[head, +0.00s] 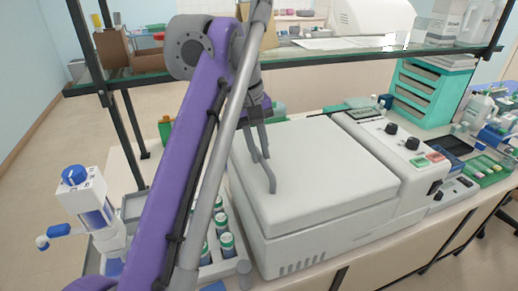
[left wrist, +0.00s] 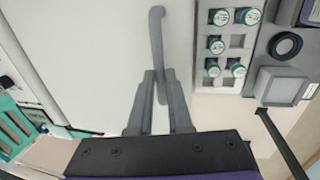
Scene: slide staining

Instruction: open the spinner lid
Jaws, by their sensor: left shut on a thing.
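The spinner (head: 320,237) is a pale grey box on the bench in the head view. Its flat lid (head: 325,165) lies down over the body and looks closed. A thin grey bent handle (head: 270,178) stands at the lid's left edge; it also shows in the left wrist view (left wrist: 157,38), running up from between the fingers. My left gripper (head: 258,138) is over that edge with its fingers shut on the handle; they also show in the left wrist view (left wrist: 160,80). The exact contact is partly hidden. My right gripper is not in view.
A control panel (head: 408,160) with knobs and coloured buttons adjoins the lid's right side. A glass shelf (head: 300,58) crosses above and behind. Green-capped bottles (head: 226,243) stand in a rack left of the spinner. A blue-topped dispenser (head: 92,208) stands farther left. A teal drawer unit (head: 432,92) is at back right.

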